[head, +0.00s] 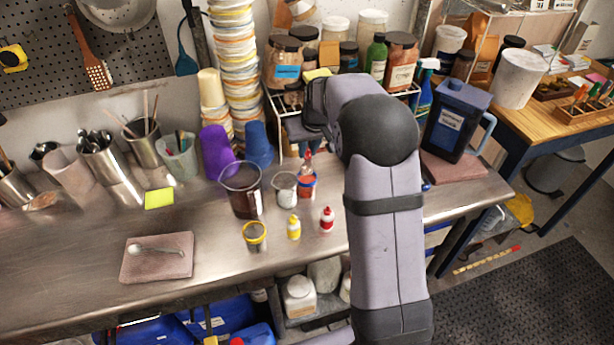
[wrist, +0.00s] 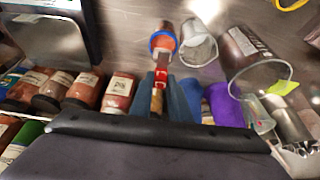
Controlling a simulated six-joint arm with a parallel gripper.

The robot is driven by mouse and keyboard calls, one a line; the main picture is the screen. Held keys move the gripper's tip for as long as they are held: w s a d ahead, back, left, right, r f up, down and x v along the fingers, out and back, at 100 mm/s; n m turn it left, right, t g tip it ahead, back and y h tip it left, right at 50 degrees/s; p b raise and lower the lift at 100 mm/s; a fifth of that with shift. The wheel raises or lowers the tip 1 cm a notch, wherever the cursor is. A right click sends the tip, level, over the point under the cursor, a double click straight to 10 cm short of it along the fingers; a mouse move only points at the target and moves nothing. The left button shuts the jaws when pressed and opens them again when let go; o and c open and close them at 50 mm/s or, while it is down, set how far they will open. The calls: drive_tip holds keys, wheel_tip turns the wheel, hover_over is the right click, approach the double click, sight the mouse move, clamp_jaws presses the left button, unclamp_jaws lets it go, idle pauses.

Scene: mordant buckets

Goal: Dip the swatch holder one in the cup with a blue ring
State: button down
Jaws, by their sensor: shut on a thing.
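My gripper (wrist: 159,88) is shut on the swatch holder (wrist: 162,62), whose red end shows past the fingertips in the wrist view. In the head view the red part of the holder (head: 307,156) shows just above the cup with a blue ring (head: 307,187), and my arm hides most of the gripper. In the wrist view the holder's end overlaps the near rim of that cup (wrist: 163,42). I cannot tell whether the end is inside the cup or above it.
A small clear cup (head: 285,191) stands close left of the blue-ringed cup, and a large dark cup (head: 241,193) further left. A yellow-ringed cup (head: 254,238), a yellow bottle (head: 294,228) and a red bottle (head: 327,220) stand in front. Jars (head: 401,62) stand behind.

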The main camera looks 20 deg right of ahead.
drive_tip(key=shift+r+p, duration=0.95)
drive_tip(key=shift+r, duration=0.45)
